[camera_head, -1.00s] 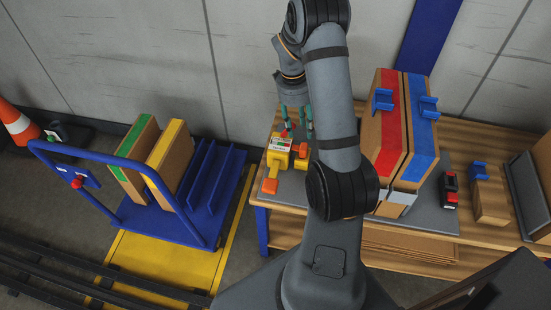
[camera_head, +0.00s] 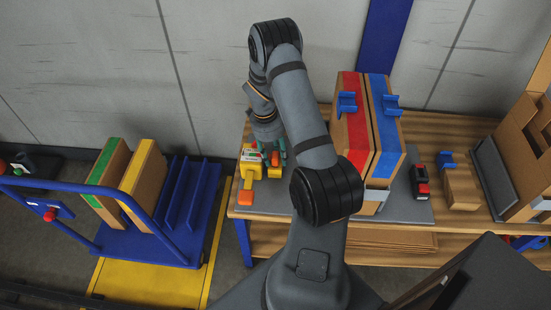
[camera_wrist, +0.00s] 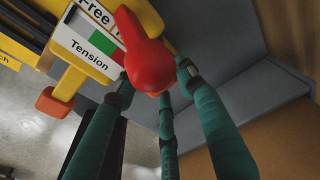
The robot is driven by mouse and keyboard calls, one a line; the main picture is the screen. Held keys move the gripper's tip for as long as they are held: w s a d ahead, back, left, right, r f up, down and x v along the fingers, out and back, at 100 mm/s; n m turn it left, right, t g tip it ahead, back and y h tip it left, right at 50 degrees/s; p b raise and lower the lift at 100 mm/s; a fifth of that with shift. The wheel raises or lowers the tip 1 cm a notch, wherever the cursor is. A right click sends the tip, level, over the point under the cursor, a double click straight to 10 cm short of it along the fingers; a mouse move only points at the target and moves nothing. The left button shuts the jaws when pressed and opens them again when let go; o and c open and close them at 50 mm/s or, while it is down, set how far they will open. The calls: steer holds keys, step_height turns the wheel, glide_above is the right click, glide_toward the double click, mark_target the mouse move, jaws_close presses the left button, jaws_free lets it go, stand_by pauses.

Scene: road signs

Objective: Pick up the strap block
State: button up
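A yellow block (camera_head: 251,168) with orange ends stands at the left end of the workbench; I take it for the strap block, though no label says so. In the wrist view its white plate (camera_wrist: 88,45) reads "Free" and "Tension", with a green field. A red rounded knob (camera_wrist: 147,58) sticks out beside the plate. My gripper (camera_head: 275,156) is at the block's right side, its teal fingers low over it. In the wrist view my gripper (camera_wrist: 155,86) has its three fingers spread around the knob's lower end. Contact with the knob is unclear.
A black-and-red device (camera_head: 420,182) and a small brown box (camera_head: 460,188) lie further right. A blue cart (camera_head: 150,240) with cartons stands left. Grey mat (camera_head: 405,210) is bare near the front.

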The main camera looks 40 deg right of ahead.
mark_target(276, 155)
steer(key=shift+c, duration=1)
steer(key=c, duration=0.7)
jaws_close()
step_height(276, 155, up, 10)
steer(key=shift+r+b, duration=0.1)
steer(key=shift+b, duration=0.2)
steer(key=shift+o, duration=2.2)
jaws_free()
steer(key=c, duration=0.3)
steer(key=shift+c, duration=0.2)
